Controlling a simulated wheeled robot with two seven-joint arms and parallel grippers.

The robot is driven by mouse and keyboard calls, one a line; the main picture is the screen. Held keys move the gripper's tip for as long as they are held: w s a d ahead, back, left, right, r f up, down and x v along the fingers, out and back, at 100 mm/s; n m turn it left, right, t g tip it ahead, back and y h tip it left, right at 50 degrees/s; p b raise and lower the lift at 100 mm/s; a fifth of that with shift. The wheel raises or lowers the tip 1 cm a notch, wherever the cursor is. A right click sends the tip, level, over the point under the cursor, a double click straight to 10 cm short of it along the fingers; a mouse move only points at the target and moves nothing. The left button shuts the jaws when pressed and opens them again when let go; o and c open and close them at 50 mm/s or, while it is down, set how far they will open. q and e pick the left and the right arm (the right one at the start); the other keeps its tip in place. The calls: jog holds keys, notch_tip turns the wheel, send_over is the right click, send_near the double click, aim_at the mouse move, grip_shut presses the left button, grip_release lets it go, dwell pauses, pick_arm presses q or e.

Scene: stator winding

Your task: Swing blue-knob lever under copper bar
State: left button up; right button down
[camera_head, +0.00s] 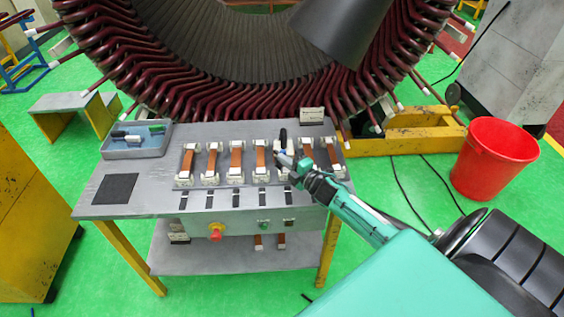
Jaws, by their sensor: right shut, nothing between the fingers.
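Several orange copper bars stand in a row in white holders on the grey table (140,188), among them one left of my gripper (260,159) and one right of it (308,155). My right gripper (288,160) reaches in from the right and is shut and empty, at the row between these two bars. A small dark upright handle (283,138) stands just behind the gripper tip. A bluish spot shows at the fingertips, but I cannot tell whether it is the lever's blue knob. The gripper hides part of the holders there. My left gripper is not in view.
A grey tray (117,153) with small tools sits at the table's back left, near a black mat (115,189). A red emergency button (215,234) is on the front panel. The large stator (140,80) stands behind. A red bucket (491,160) is at the right.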

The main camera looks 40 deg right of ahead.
aim_at(292, 156)
jog(key=shift+d, duration=0.1)
jog(key=shift+d+f+n+y+b, duration=0.15)
jog(key=shift+d+n+y+b, duration=0.3)
jog(key=shift+n+y+b, duration=0.5)
jog(key=d+n+g+y+b, duration=0.1)
jog(key=y+b, duration=0.1)
jog(key=d+n+g+y+b, duration=0.1)
jog(key=y+b, duration=0.1)
jog(key=shift+w+f+n+y, duration=0.1)
jog(key=shift+n+y, duration=0.15)
jog(key=shift+r, duration=0.25)
